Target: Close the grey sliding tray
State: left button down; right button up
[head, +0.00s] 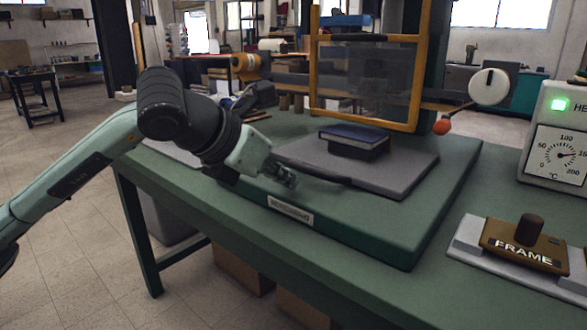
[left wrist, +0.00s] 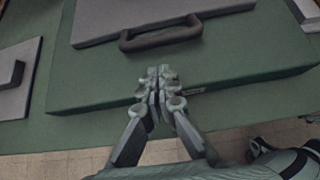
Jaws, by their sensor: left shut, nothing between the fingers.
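The grey sliding tray (head: 395,168) lies on a green base (head: 420,225) on the table, with a dark handle along its front edge. In the left wrist view, the tray (left wrist: 112,20) is at the top and its black handle (left wrist: 160,36) points toward my gripper. My left gripper (head: 290,182) is shut and empty, close in front of the handle. In the left wrist view, the fingertips (left wrist: 162,72) are together just below the handle, with a small gap showing between them. A dark blue book-like block (head: 355,138) sits on the tray. My right gripper is not in view.
An orange-framed clear guard (head: 368,80) stands behind the tray. A lever with a red-orange knob (head: 441,127) is at its right. A gauge box (head: 558,140) with a green light and a block marked FRAME (head: 525,246) stand on the right of the green table (head: 345,285).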

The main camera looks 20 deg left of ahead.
pick_arm(q)
jog(key=shift+w+d+r, duration=0.1)
jog(key=shift+w+d, duration=0.15)
jog(key=shift+w, duration=0.25)
jog(key=shift+w+d+r, duration=0.1)
jog(key=shift+w+d, duration=0.1)
jog(key=shift+w, duration=0.3)
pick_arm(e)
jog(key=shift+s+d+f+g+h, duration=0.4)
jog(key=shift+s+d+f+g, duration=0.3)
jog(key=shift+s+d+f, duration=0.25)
